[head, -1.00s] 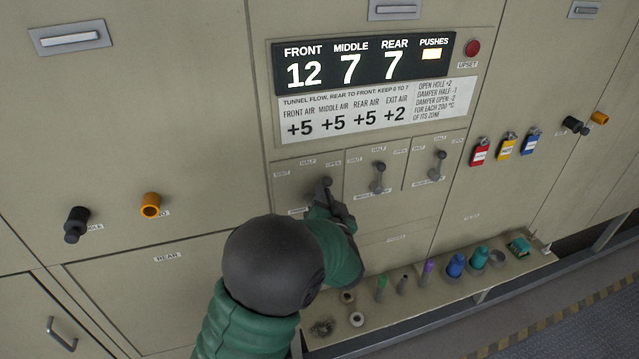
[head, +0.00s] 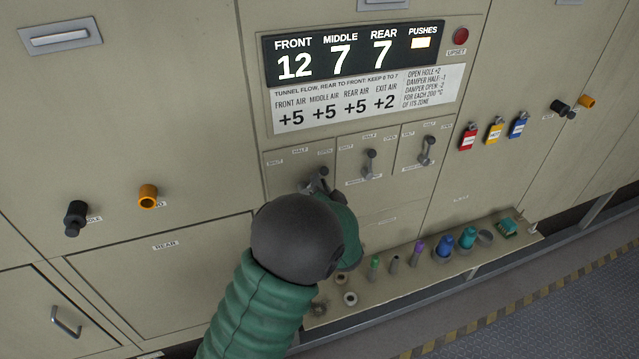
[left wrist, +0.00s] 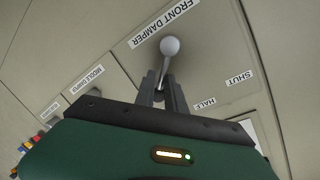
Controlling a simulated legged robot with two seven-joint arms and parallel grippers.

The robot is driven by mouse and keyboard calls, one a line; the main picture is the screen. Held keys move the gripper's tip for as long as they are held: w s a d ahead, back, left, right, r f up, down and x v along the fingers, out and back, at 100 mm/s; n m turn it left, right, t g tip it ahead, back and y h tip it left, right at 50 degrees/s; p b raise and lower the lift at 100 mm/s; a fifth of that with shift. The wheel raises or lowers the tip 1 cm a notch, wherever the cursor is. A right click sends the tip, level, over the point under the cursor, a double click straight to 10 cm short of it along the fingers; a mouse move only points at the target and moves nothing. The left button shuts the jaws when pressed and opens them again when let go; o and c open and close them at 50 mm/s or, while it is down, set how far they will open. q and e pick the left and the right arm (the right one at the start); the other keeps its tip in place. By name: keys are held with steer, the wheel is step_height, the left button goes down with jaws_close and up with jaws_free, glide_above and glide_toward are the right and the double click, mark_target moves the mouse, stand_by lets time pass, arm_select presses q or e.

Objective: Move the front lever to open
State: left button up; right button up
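The front lever (head: 322,172) is a grey rod with a round knob on the leftmost of three damper panels. In the head view its knob shows just below the OPEN label (head: 325,152), right of HALF. In the left wrist view the pale knob (left wrist: 170,46) stands beyond my fingertips, near the FRONT DAMPER label (left wrist: 163,22). My left gripper (left wrist: 162,84) has its two fingers close on either side of the lever's rod and appears shut on it. My left arm hides the lower part of this panel in the head view. My right gripper is not in view.
The middle lever (head: 370,160) and rear lever (head: 427,150) stand to the right. A display (head: 357,50) above reads 12, 7, 7. A ledge (head: 400,272) below holds several small coloured items. A black knob (head: 75,218) and an orange tube (head: 148,196) stick out at left.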

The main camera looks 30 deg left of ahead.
arm_select(q)
steer(key=shift+o, duration=1.1)
steer(key=shift+f, duration=0.1)
steer(key=shift+o, duration=0.4)
steer(key=shift+w+a, duration=0.1)
steer(key=shift+w, duration=0.1)
steer(key=b+v, duration=0.4)
steer(key=v, duration=1.2)
steer(key=shift+s+d+b, duration=0.25)
steer(key=shift+d+b, duration=0.05)
steer(key=shift+a, duration=0.1)
